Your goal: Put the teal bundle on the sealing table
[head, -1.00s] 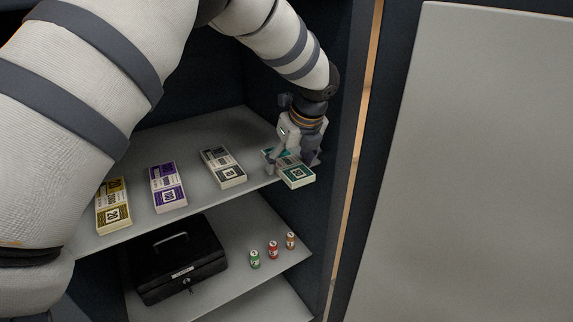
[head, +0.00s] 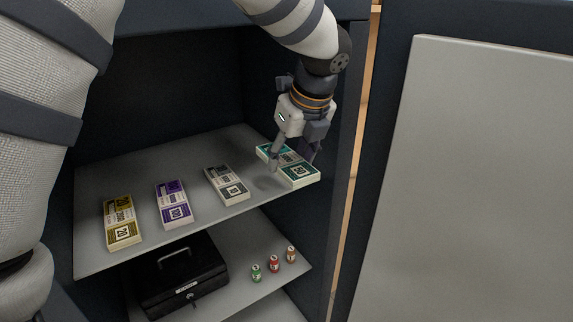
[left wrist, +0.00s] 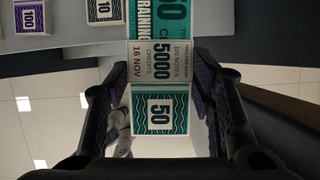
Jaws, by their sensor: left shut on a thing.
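The teal bundle (head: 299,174) is a banded stack of notes marked 50, at the right end of the upper shelf. My left gripper (head: 291,160) comes down on it from above, with its fingers shut on its two sides. A shadow on the shelf beside the bundle suggests that it hangs a little above the shelf. In the left wrist view the teal bundle (left wrist: 160,113) lies between the two dark fingers (left wrist: 160,105). My right gripper and the sealing table cannot be made out in these frames.
The upper shelf (head: 100,200) also holds yellow (head: 121,222), purple (head: 174,204) and grey (head: 227,185) bundles to the left. The cabinet's side wall (head: 345,190) stands close on the right.

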